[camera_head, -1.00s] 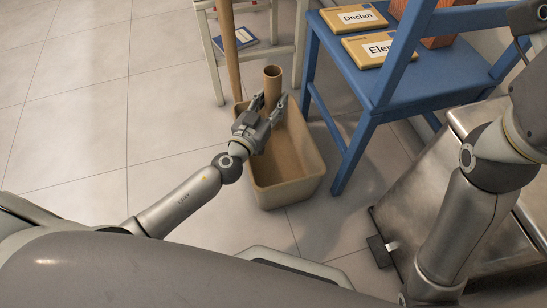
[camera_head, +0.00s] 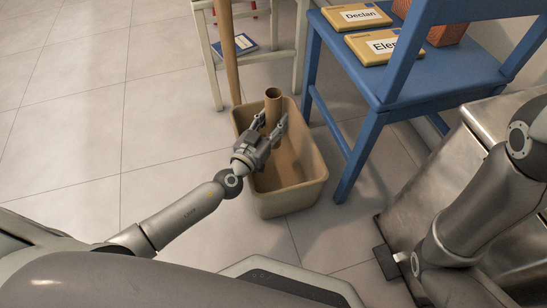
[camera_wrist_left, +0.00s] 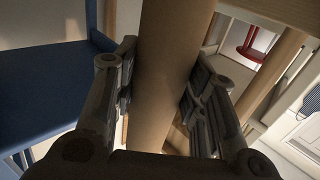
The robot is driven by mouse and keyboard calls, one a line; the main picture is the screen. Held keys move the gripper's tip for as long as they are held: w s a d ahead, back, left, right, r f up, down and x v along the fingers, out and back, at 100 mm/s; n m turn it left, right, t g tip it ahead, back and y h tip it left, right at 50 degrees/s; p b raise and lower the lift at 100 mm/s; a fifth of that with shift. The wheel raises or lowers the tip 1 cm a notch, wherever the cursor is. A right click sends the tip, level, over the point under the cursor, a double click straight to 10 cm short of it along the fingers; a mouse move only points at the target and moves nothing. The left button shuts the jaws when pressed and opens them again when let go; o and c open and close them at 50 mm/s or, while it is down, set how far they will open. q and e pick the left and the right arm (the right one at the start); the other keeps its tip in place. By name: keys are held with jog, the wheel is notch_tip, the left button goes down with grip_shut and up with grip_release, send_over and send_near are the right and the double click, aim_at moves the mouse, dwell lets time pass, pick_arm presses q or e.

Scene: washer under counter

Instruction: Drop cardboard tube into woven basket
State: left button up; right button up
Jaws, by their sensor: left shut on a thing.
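The cardboard tube (camera_head: 273,101) is a brown cylinder standing roughly upright over the basket. My left gripper (camera_head: 271,127) is shut around it. In the left wrist view the tube (camera_wrist_left: 165,70) runs between the two fingers of that gripper (camera_wrist_left: 160,95). The basket (camera_head: 290,199) is a tan, open-topped bin on the floor. I see no weave on the basket at this size. My right arm shows at the right edge, but its gripper is out of view.
A blue chair (camera_head: 425,95) stands right of the basket, with yellow name-labelled books (camera_head: 384,47) on its seat. A white stool (camera_head: 205,42) and a wooden pole (camera_head: 228,60) are behind the basket. A metal box (camera_head: 440,190) is at right. The floor at left is clear.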

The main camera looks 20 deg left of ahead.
aim_at(269, 99)
pick_arm(q)
jog(key=o, duration=0.8)
jog(key=shift+c, duration=0.2)
jog(key=shift+r, duration=0.2)
jog(key=shift+r, duration=4.85)
